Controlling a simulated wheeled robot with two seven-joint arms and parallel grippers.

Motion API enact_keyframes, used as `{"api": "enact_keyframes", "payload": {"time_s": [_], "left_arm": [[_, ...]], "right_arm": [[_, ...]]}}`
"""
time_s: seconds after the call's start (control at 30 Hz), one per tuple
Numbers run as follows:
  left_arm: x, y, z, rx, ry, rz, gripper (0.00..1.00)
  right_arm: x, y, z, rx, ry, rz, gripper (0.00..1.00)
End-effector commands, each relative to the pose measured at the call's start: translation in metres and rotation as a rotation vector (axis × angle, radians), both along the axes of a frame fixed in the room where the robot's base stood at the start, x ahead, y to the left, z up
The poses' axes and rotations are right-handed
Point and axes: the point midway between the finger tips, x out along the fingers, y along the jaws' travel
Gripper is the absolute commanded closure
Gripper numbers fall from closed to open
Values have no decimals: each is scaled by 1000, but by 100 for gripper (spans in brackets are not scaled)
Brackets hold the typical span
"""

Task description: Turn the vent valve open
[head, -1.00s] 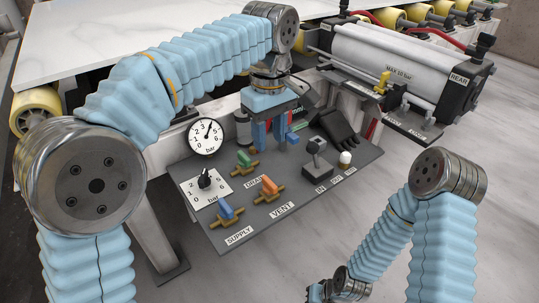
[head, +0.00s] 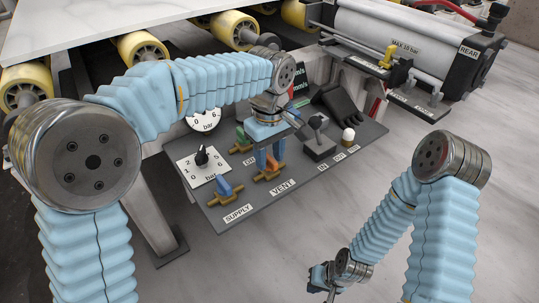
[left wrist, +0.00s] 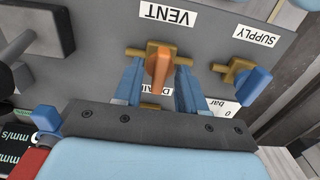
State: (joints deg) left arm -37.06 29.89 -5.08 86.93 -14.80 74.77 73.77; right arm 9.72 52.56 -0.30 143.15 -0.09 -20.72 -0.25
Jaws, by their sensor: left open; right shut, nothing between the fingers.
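The vent valve has an orange lever handle (left wrist: 158,68) on a brass body (head: 268,177), behind the VENT label (head: 282,187) on the grey panel. In the head view its handle is partly hidden by my left gripper (head: 268,160). In the left wrist view my left gripper (left wrist: 159,78) is open, with one blue finger on each side of the orange handle. I cannot tell whether the fingers touch it. My right gripper (head: 321,279) is shut and empty, low in the head view, away from the panel.
The blue-handled supply valve (head: 225,190) and green-handled drain valve (head: 241,141) stand close by. A black regulator knob (head: 201,157), a gauge (head: 207,121), a grey lever switch (head: 319,140) and a white button (head: 348,136) share the panel. The floor to the right is clear.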

Motion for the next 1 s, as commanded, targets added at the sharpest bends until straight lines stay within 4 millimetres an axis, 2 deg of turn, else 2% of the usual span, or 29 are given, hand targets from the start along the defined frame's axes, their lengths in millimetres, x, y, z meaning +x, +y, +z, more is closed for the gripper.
{"api": "enact_keyframes", "payload": {"time_s": [0.2,0.47,0.77,1.0], "left_arm": [[0,0,0,0,0,0,60],[0,0,0,0,0,0,99],[0,0,0,1,1,-11,100],[0,0,2,1,1,-99,100]], "right_arm": [[0,0,0,0,0,0,100],[0,0,0,0,0,0,100],[0,0,2,0,0,0,100],[0,1,10,1,0,1,100]]}}
